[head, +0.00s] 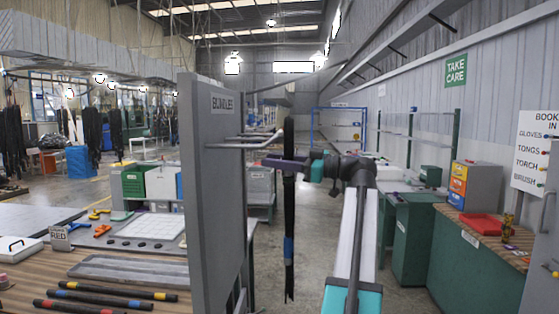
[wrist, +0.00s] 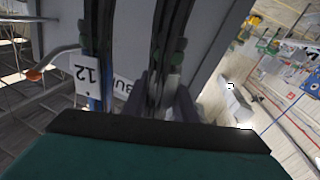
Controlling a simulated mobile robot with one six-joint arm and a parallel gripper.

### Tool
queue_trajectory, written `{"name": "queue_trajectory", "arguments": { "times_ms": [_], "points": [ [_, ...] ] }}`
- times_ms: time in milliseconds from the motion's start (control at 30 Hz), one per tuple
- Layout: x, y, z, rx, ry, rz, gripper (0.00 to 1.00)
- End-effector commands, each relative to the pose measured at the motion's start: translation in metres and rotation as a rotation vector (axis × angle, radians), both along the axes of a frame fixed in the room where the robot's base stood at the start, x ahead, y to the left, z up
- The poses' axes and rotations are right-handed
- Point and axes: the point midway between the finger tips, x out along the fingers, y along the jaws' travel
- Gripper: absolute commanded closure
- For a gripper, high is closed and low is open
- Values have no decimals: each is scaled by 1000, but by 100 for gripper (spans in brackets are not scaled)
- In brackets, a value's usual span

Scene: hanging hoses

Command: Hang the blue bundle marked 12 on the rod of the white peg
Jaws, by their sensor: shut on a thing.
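The blue bundle marked 12 (head: 288,220) is a dark, long hose bundle with a blue band low down, hanging upright in the head view. Its white tag 12 (wrist: 87,75) shows in the wrist view, beside dark hoses with green ties. My gripper (head: 297,165) is shut on the bundle near its upper part. The light rod with an upturned tip (head: 270,141) sticks out from the grey board at the bundle's top. Whether the bundle's loop is around the rod or in front of it, I cannot tell.
The grey upright board (head: 217,200) with a BUNDLES sign (head: 222,104) stands left of the bundle. A workbench (head: 110,270) is at left, a green counter (head: 465,250) at right.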

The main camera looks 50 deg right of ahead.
Motion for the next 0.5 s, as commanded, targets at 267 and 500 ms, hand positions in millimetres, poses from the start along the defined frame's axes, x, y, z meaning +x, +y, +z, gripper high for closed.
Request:
{"name": "queue_trajectory", "arguments": {
  "times_ms": [267, 500],
  "points": [
    [8, 4, 2, -1, -4, -2, 100],
    [15, 9, 1, -1, -3, -2, 100]
  ]
}}
